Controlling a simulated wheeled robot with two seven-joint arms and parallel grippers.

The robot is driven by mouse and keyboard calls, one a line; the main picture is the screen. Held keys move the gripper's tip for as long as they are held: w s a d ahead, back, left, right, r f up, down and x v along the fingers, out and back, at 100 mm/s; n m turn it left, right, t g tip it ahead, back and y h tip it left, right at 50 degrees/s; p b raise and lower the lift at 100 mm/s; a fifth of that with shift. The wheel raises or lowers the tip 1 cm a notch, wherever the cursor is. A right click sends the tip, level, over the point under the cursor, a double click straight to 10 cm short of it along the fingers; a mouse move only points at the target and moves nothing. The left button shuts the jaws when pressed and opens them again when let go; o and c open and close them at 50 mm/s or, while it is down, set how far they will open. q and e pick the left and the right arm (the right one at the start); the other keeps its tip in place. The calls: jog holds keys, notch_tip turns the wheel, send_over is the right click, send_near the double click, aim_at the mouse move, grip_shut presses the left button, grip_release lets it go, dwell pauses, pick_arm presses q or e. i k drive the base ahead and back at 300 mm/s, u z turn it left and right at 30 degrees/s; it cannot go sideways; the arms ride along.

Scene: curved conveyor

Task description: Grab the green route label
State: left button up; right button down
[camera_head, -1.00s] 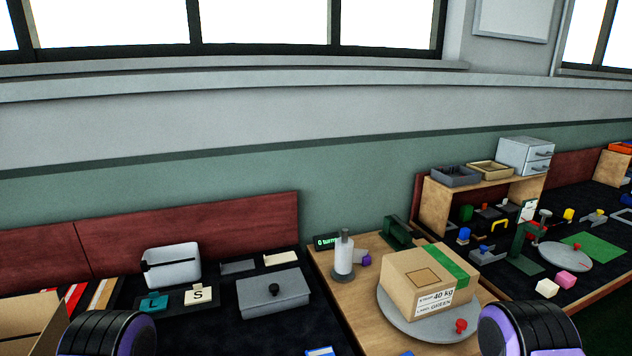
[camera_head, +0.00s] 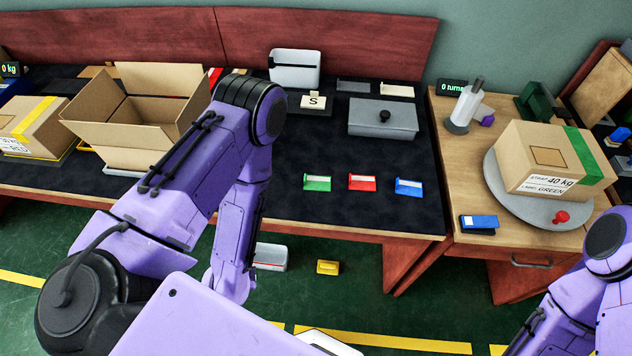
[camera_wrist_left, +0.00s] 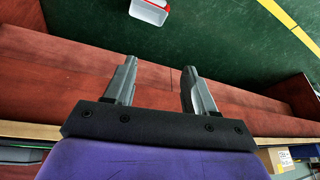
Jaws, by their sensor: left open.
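The green route label (camera_head: 317,183) lies near the front edge of the dark table top in the head view, left of a red label (camera_head: 362,182) and a blue label (camera_head: 408,187). It is not in the left wrist view. My left gripper (camera_wrist_left: 155,88) is open and empty in the left wrist view, in front of the reddish table side. In the head view my left arm reaches in from the left, and its gripper is hidden. My right arm shows at the lower right, with its gripper out of view.
An open cardboard box (camera_head: 130,135) stands left on the table. A grey lidded box (camera_head: 383,118) sits behind the labels. A carton (camera_head: 540,180) rests on a turntable (camera_head: 497,190) at right.

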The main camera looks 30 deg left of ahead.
aim_at(311, 182)
jog(key=k, duration=1.3)
jog(key=u, duration=0.6)
jog(key=i, duration=1.25)
jog(key=z, duration=0.4)
